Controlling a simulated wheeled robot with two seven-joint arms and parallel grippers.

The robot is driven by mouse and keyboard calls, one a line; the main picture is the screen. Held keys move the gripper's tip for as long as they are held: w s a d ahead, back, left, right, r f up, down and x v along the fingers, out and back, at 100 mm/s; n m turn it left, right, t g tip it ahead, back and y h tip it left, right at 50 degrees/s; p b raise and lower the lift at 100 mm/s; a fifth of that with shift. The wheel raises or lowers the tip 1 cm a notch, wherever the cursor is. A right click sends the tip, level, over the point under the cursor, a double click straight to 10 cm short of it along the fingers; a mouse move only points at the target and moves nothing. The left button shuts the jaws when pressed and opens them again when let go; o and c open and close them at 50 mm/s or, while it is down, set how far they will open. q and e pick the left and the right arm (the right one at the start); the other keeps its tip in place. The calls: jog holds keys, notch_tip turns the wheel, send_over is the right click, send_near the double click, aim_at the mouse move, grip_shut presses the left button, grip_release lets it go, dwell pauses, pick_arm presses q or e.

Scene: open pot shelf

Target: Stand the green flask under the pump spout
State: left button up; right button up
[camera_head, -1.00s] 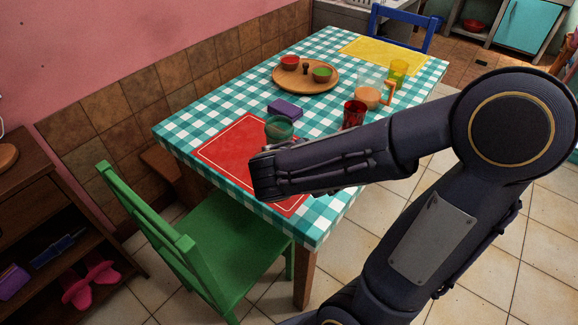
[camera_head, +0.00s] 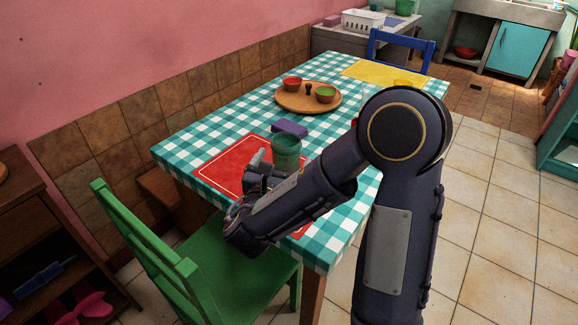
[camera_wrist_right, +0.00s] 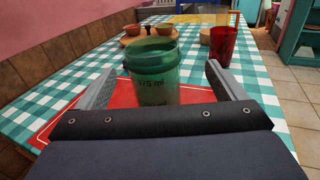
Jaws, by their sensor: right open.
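The green flask (camera_head: 286,151) is a see-through green vessel with a rim and dark volume marks. It stands upright on the red mat (camera_head: 228,166) near the table's front edge. In the right wrist view the flask (camera_wrist_right: 153,78) is between the two grey fingers of my right gripper (camera_wrist_right: 158,82). The fingers are open, with visible gaps on both sides of it. In the head view my right gripper (camera_head: 268,168) is low at the flask's near side. My left gripper is out of view. I cannot make out a pump spout in these frames.
A purple block (camera_head: 290,127) lies behind the flask. A red cup (camera_wrist_right: 223,46) stands right of the flask. A green chair (camera_head: 150,245) is at the front edge.

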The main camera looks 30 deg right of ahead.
aim_at(282, 153)
jog(key=shift+w+d+f+n+t, duration=0.1)
jog(key=shift+w+d+n+t, duration=0.1)
jog(key=shift+w, duration=0.35)
jog(key=shift+w+d+f+n+t, duration=0.1)
jog(key=shift+w+d, duration=0.05)
jog(key=shift+w, duration=0.4)
jog(key=shift+w+d+r, duration=0.2)
jog(key=shift+w+d, duration=0.25)
jog(key=shift+d, duration=0.15)
jog(key=x, duration=0.5)
jog(key=shift+r+p, duration=0.2)
jog(key=shift+p, duration=0.15)
jog(key=c, duration=1.5)
